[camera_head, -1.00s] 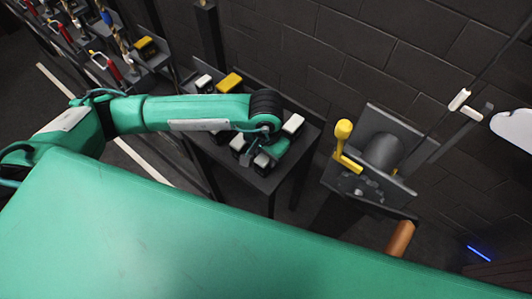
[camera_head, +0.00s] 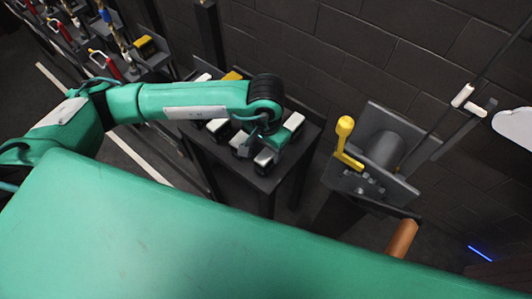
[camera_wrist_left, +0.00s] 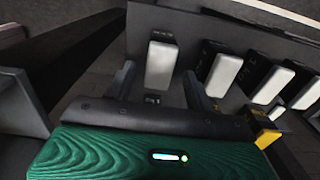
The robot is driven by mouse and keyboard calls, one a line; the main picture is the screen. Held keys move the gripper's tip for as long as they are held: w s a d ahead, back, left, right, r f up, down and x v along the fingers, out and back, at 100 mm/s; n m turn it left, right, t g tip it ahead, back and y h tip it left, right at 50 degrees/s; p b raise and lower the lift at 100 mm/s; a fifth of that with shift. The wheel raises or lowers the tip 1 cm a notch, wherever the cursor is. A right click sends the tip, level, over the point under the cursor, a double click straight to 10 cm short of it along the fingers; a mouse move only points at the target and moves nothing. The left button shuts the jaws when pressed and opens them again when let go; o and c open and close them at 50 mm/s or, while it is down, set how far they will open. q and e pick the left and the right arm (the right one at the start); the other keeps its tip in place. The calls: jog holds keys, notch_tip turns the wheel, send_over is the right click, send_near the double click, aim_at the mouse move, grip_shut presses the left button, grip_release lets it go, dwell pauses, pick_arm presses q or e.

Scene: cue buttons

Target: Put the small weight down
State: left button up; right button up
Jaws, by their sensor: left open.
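My left gripper (camera_head: 262,140) is over a dark stand (camera_head: 232,172) that bears several black blocks with white tops. In the left wrist view its two fingers (camera_wrist_left: 158,88) are spread apart. One white-topped block (camera_wrist_left: 160,64) shows between and beyond the fingers, on the grey surface. In the head view a white-topped block (camera_head: 265,157) sits at the near edge and another (camera_head: 294,122) to the right of the gripper. I cannot tell any of these as the small weight. My right gripper is not in view.
A yellow-topped block (camera_head: 232,76) is partly behind my left arm. A grey machine with a yellow handle (camera_head: 345,130) stands to the right. A dark brick wall (camera_head: 350,50) is behind. More tools hang at the upper left.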

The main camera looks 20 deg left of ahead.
aim_at(266, 154)
pick_arm(q)
notch_tip(266, 154, up, 5)
jog(key=shift+w+r+b, duration=0.1)
jog(key=shift+r+b, duration=0.1)
jog(key=shift+b, duration=0.45)
jog(key=shift+r, duration=1.65)
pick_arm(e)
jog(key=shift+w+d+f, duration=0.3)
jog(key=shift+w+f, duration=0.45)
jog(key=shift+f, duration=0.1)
